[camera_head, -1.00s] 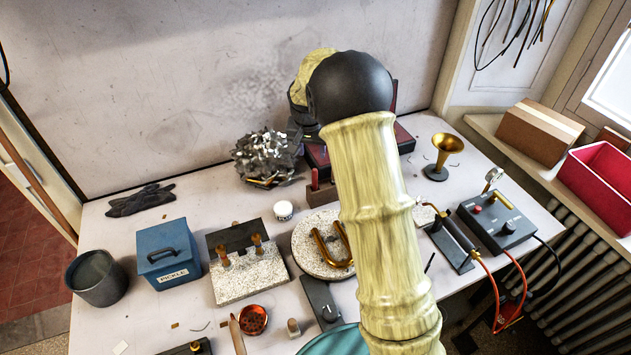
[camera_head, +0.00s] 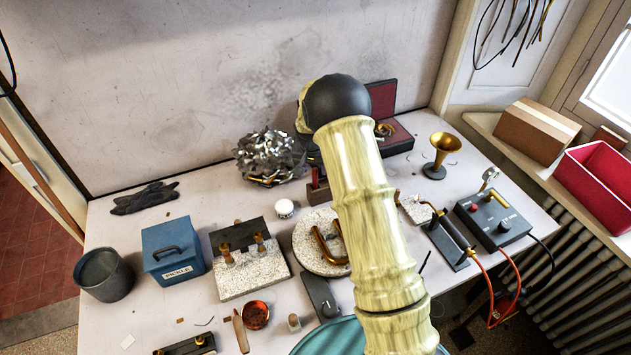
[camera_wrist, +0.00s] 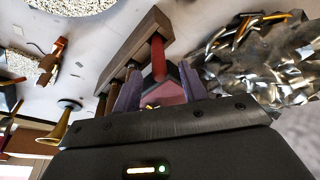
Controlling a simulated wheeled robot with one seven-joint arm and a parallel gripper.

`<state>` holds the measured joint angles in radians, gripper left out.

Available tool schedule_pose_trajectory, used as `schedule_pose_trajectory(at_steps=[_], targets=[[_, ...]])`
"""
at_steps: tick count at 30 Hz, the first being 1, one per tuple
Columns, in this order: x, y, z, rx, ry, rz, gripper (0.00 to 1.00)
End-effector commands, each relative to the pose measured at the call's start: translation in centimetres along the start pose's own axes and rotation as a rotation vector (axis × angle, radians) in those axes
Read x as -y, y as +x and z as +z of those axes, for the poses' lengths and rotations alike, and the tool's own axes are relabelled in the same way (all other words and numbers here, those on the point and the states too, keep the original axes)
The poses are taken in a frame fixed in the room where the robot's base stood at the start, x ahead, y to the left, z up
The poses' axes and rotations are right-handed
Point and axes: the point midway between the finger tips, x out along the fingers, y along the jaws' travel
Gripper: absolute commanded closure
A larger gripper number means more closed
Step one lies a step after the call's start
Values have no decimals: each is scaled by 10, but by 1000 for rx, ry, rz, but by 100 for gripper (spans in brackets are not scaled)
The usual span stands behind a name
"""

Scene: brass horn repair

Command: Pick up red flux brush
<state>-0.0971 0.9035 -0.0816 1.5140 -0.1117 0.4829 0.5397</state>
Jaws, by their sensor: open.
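The red flux brush (camera_wrist: 158,58) shows in the wrist view as a red handle standing in a brown wooden rack (camera_wrist: 128,48). In the head view the red handle (camera_head: 315,177) and the rack (camera_head: 317,193) show just left of my arm. My gripper (camera_wrist: 158,84) is open in the wrist view, its two fingers apart. The red handle appears in line with the gap between them, beyond the fingertips; I cannot tell the exact distance. The brush's lower end is hidden. In the head view my arm hides the gripper.
A pile of crumpled metal (camera_head: 268,157) is close to the rack, and it fills the right of the wrist view (camera_wrist: 262,60). Other brown handles (camera_wrist: 108,100) stand along the rack. A red-lined case (camera_head: 383,98) lies behind my arm. A brass horn bell (camera_head: 444,147) stands to the right.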

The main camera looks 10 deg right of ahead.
Motion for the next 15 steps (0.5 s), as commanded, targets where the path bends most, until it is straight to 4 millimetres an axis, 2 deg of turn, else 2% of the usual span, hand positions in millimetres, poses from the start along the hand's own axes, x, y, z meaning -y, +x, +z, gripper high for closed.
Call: schedule_pose_trajectory(at_steps=[4,15], targets=[[0,8,1,2,-2,1,57],[-2,48,2,1,0,0,57]])
